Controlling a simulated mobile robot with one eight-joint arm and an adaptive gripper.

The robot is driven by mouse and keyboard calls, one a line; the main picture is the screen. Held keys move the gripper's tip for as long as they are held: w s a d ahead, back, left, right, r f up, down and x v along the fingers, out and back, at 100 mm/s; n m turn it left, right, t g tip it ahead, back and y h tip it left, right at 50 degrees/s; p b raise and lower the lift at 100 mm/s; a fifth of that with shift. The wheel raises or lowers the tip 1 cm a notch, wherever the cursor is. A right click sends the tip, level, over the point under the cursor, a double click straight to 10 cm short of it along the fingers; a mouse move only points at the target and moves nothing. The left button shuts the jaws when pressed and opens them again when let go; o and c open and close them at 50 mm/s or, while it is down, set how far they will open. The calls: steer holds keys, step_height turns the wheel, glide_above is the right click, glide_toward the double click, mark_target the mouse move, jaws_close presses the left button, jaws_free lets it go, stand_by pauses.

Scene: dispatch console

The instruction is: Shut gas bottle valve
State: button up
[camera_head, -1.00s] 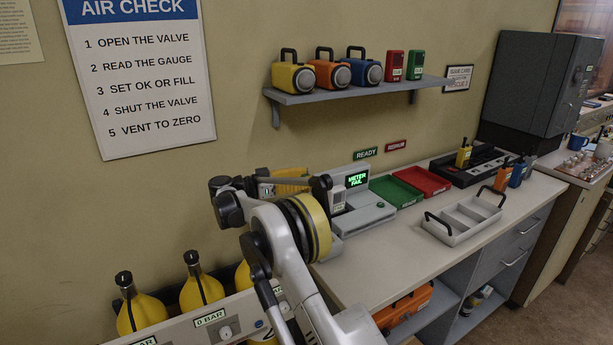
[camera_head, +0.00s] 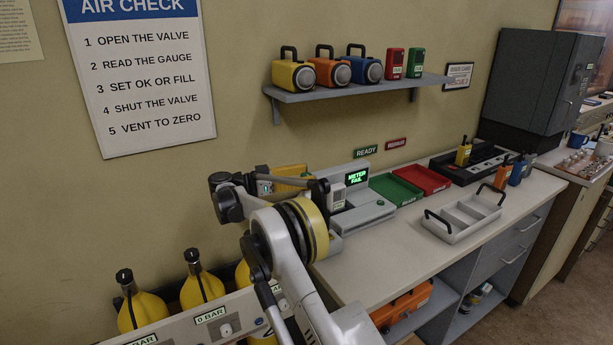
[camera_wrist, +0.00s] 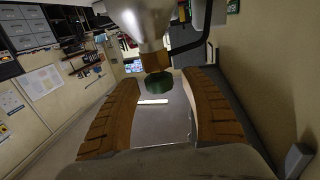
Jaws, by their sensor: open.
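In the wrist view a pale metal gas bottle (camera_wrist: 143,20) hangs into the picture from the top, with a brass neck (camera_wrist: 155,60) and a dark green valve knob (camera_wrist: 158,81). My gripper (camera_wrist: 160,86) is open, its two brown ridged fingers spread to either side of the knob's line. The knob appears between or just beyond the fingertips, with clear gaps at both sides. I cannot tell its exact depth. In the head view my arm blocks the bottle and knob.
A bench unit (camera_head: 362,214) with a METER FAIL screen (camera_head: 357,177) stands beside my arm. Green (camera_head: 396,188) and red (camera_head: 428,179) trays and a grey divided tray (camera_head: 462,222) lie on the counter. Yellow bottles (camera_head: 203,289) stand at lower left. The counter's front middle is clear.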

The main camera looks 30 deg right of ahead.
steer(key=shift+a, duration=0.15)
steer(key=w+a, duration=0.2)
steer(key=a, duration=0.9)
steer(key=shift+a, duration=0.25)
